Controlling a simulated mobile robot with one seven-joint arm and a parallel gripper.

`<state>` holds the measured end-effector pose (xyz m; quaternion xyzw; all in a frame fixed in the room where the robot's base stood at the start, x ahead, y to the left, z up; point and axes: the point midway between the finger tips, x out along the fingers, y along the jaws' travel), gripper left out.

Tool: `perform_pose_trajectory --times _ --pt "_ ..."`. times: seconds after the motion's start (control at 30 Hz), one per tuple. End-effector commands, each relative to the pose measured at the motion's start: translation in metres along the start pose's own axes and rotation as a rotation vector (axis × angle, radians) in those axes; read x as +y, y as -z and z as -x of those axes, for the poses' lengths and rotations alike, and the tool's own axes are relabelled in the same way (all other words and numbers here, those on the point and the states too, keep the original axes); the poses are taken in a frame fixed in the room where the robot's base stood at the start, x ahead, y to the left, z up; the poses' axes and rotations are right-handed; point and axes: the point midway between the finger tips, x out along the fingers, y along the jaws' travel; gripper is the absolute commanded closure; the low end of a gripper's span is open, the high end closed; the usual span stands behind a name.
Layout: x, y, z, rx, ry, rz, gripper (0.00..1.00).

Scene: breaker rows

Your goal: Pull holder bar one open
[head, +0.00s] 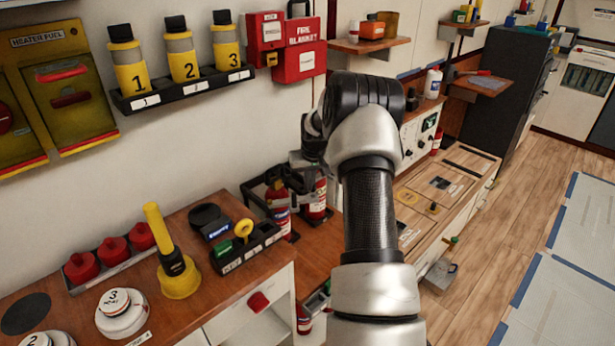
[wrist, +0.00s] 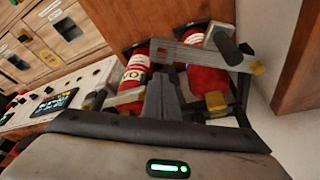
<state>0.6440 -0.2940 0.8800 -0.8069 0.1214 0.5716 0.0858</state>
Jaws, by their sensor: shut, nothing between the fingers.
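Two red extinguishers stand side by side in a black holder against the wall; the left one (head: 277,200) and the right one (head: 317,200) show in the head view. I cannot read which bar is number one. My gripper (wrist: 163,88) is shut and empty, its dark fingers close in front of the left extinguisher (wrist: 132,78). I cannot tell whether they touch a bar. My arm hides part of the area in the head view.
A wooden cabinet (head: 245,278) with a yellow plunger-like tool (head: 178,270) and a small black tray (head: 247,248) stands left of the holder. A control bench (head: 440,190) stands to the right. Open wooden floor (head: 500,230) lies at the far right.

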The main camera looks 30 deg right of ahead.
Motion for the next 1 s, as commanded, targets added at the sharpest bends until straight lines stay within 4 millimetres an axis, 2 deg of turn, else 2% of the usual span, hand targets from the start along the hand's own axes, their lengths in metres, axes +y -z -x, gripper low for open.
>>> perform_pose_trajectory --times 0.2,0.7,1.0 --pt "-0.001 -0.015 0.005 -0.001 0.001 0.0 1.0" --pt "-0.001 -0.018 0.006 0.0 -0.003 -0.007 1.0" --pt "0.001 -0.034 0.01 0.0 -0.044 -0.121 1.0"
